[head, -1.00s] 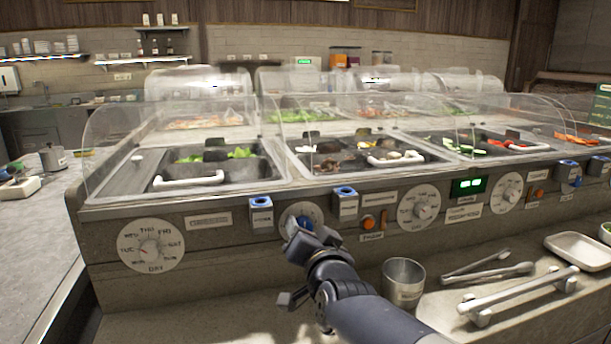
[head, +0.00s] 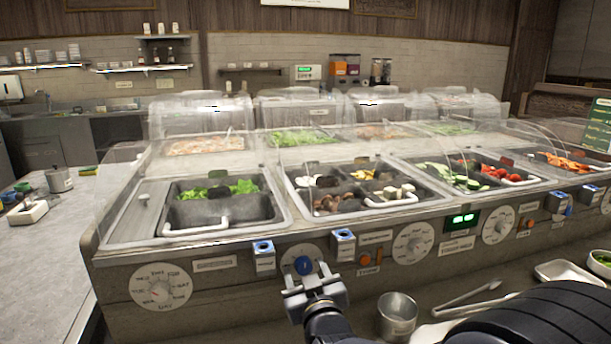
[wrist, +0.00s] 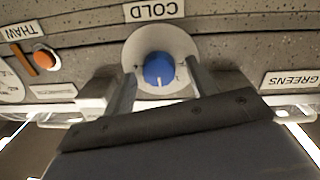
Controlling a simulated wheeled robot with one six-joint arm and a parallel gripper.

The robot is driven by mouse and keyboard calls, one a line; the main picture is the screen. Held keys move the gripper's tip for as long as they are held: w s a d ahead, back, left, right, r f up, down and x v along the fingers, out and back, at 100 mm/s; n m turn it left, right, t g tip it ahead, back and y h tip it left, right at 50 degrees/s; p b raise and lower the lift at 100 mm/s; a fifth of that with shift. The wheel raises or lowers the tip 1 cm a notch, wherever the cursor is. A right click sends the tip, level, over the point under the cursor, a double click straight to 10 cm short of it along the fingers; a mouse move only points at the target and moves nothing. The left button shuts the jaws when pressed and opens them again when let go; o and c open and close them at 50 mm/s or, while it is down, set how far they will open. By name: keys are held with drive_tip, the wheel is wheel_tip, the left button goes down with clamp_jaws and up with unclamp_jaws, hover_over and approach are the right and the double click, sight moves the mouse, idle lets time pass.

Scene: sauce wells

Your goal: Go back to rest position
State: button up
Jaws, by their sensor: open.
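My gripper (head: 306,278) is in front of a blue knob (head: 304,265) on the counter's front panel. Its two fingers are apart, with nothing held between them. In the wrist view, the fingers of my gripper (wrist: 162,92) stand either side of the blue knob (wrist: 158,70), which sits on a round pale dial (wrist: 180,45) under a COLD label (wrist: 154,10). I cannot tell whether the fingertips touch the dial plate. My dark arm reaches in from the lower right of the head view.
Clear covers (head: 300,110) stand over food wells above the panel. A metal cup (head: 398,316), tongs (head: 468,300) and a white tray (head: 565,271) are on the lower ledge at right. An orange THAW button (wrist: 45,60) is near the knob.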

drive_tip(key=v, duration=1)
drive_tip(key=shift+s+b, duration=0.25)
drive_tip(key=shift+b, duration=0.1)
drive_tip(key=shift+d, duration=0.1)
